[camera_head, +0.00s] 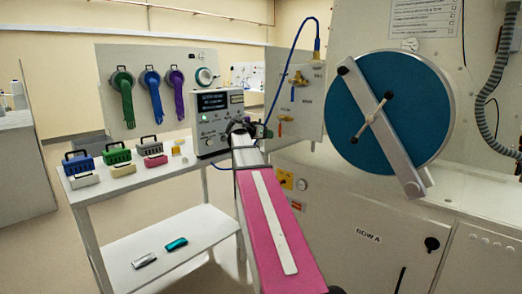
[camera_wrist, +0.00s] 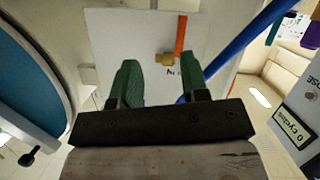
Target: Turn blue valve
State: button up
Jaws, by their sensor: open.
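A white valve panel (camera_head: 310,112) stands beyond my gripper (camera_head: 262,131). It carries brass fittings, including a valve with an orange handle (camera_head: 280,120), and a blue hose (camera_head: 283,78) loops up to its top. A brass valve (camera_wrist: 165,58) with an orange handle (camera_wrist: 181,33) appears between the fingertips, with nothing held. The blue hose (camera_wrist: 240,47) passes at the right.
Right of the panel is a large round blue door (camera_head: 420,100) with a grey bar and handle. At left, a white shelf table (camera_head: 110,190) bears several coloured holders and a control box (camera_head: 218,125). Green, blue and purple gloves (camera_head: 152,90) hang on a board behind.

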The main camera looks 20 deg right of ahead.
notch_tip(320, 180, down, 6)
jog(key=a+n+y, duration=0.1)
jog(key=a, duration=0.1)
jog(key=shift+s+a+y, duration=0.25)
jog(key=shift+s+y, duration=0.05)
jog(key=shift+s, duration=0.05)
jog(key=shift+f, duration=0.1)
